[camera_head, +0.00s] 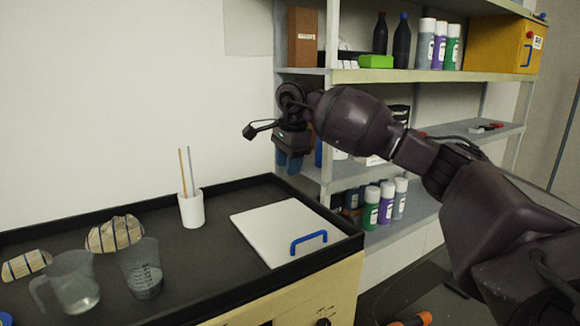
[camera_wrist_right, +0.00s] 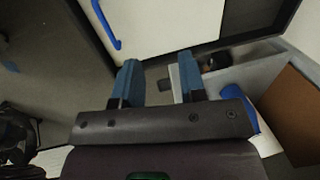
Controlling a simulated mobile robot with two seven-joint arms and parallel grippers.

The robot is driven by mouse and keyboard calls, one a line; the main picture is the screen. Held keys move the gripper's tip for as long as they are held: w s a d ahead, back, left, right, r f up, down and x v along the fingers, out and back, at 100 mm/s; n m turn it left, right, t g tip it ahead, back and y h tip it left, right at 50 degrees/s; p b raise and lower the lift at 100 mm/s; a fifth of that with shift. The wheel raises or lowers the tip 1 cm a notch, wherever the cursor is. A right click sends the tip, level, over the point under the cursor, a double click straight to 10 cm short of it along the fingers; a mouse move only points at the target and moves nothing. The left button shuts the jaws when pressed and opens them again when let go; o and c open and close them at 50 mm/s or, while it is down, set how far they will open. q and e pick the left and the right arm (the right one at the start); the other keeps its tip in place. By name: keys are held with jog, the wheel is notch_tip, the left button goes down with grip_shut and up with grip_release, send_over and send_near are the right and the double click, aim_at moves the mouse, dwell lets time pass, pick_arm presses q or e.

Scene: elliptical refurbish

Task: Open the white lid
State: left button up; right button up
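The white lid (camera_head: 278,228) lies flat on the black worktop, near its right end, and looks shut. Its blue handle (camera_head: 309,240) stands near the lid's front right edge. In the right wrist view, part of the lid (camera_wrist_right: 170,22) shows at the top, with the handle (camera_wrist_right: 104,22) at upper left. My right gripper (camera_head: 288,164) is above and beyond the lid, by the shelves, pointing down. In the right wrist view its blue fingers (camera_wrist_right: 160,78) are apart with nothing held between them. It does not touch the handle. My left gripper is not in view.
A white cup (camera_head: 191,209) with two sticks stands left of the lid. A measuring beaker (camera_head: 142,272), a clear jug (camera_head: 72,284) and striped cloth-like pieces (camera_head: 115,233) are further left. Shelves (camera_head: 430,76) with bottles stand close behind my right arm.

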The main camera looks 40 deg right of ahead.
notch_tip(320, 180, up, 8)
jog(key=w+p, duration=0.2)
jog(key=p, duration=0.5)
jog(key=shift+w+d+r, duration=0.15)
jog(key=shift+w, duration=0.15)
dwell(0.9)
dwell(0.3)
